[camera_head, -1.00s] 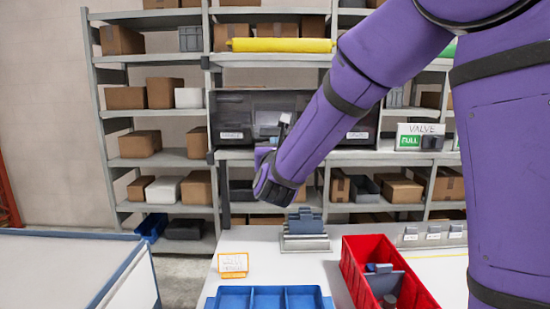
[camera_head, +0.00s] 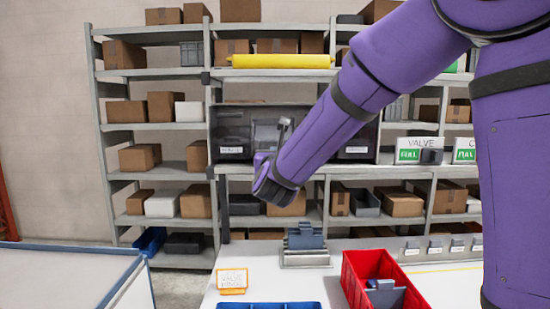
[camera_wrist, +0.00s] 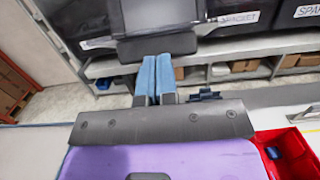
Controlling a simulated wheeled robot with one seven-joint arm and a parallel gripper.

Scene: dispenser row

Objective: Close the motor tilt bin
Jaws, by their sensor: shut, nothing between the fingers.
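A row of dark tilt bins (camera_head: 232,128) with white labels stands on the middle shelf of the rack. One bin's grey front (camera_head: 265,132) looks tipped outward near my forearm; its label cannot be read. In the wrist view a dark tilted bin front (camera_wrist: 157,46) with a clear grey upper part lies straight ahead of my gripper (camera_wrist: 155,60). The blue fingers are shut together and empty. Their tips are close to the lower edge of this front; I cannot tell whether they touch it. In the head view my wrist hides the fingers.
The workbench below holds a grey stand (camera_head: 305,258), a red bin (camera_head: 355,285), a blue tray (camera_head: 268,306) and an orange-framed sign (camera_head: 232,282). VALVE signs (camera_head: 417,150) stand right of the bins. Boxes fill the rack's other shelves.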

